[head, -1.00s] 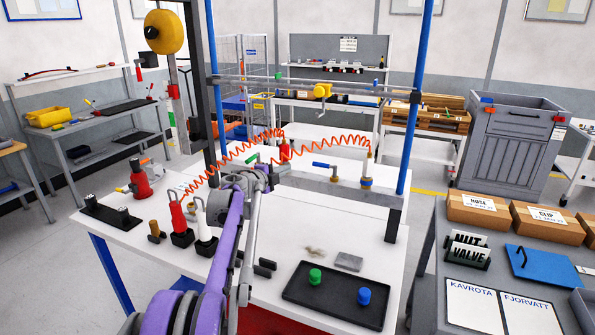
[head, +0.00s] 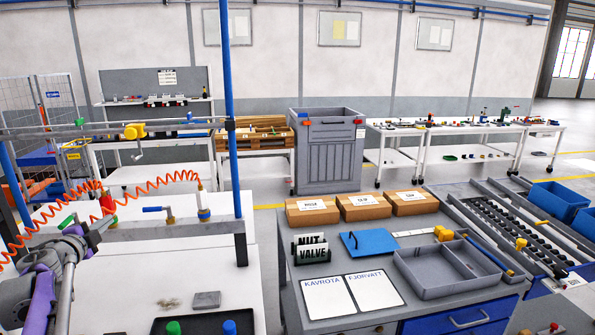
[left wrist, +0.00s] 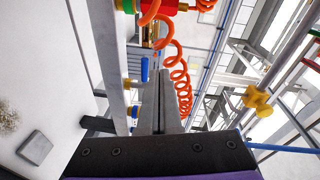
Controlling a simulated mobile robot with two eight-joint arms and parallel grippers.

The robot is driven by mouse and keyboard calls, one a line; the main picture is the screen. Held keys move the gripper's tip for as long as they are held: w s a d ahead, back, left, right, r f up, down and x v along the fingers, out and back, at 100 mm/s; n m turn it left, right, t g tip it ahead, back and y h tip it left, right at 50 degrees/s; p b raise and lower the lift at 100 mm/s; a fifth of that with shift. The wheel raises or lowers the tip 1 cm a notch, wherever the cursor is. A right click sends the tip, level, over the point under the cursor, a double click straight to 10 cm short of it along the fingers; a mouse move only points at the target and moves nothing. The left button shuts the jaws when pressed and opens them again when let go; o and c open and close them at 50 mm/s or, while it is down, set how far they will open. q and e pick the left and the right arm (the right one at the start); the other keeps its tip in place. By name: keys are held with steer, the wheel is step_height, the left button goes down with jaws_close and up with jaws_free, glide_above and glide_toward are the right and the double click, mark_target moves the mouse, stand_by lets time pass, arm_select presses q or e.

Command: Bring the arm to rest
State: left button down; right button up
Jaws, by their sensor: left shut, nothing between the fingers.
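My left arm (head: 42,295), purple and grey, comes in at the lower left of the head view, over the white workbench (head: 150,275). Its dark left gripper (head: 98,230) is near the orange coiled hose, in front of the rail with valves. In the left wrist view the two grey fingers (left wrist: 160,105) lie together, shut with nothing between them. My right gripper is in neither view.
The orange coiled hose (left wrist: 180,85) hangs close beyond the fingers. A blue post (head: 232,120) stands at the bench's right. A grey pad (head: 206,300) and a black tray with green and blue knobs lie on the bench.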

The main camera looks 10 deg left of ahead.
arm_select(q)
steer(key=s+d+r+n+g+y+p, duration=0.1)
steer(key=s+d+n+y, duration=0.2)
steer(key=d, duration=0.4)
steer(key=s+d+r+n+g+y+p, duration=0.1)
steer(key=s+d+n, duration=0.2)
steer(key=d+n, duration=0.4)
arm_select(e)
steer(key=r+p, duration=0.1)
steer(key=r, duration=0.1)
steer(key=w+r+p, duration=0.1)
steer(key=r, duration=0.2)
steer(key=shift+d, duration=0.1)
arm_select(q)
steer(key=s+d+f+n+g+h, duration=0.2)
steer(key=s+d+f+g+h, duration=0.1)
steer(key=s+d+f, duration=0.8)
steer(key=s+d+f+n+g+h+p, duration=0.1)
steer(key=s+d+f+g+h, duration=0.3)
steer(key=s+d+f, duration=0.8)
steer(key=s+d+g, duration=0.2)
steer(key=s+d, duration=0.3)
steer(key=s, duration=0.1)
steer(key=shift+s+f+n, duration=0.2)
steer(key=shift+f+n, duration=0.05)
steer(key=shift+n, duration=0.15)
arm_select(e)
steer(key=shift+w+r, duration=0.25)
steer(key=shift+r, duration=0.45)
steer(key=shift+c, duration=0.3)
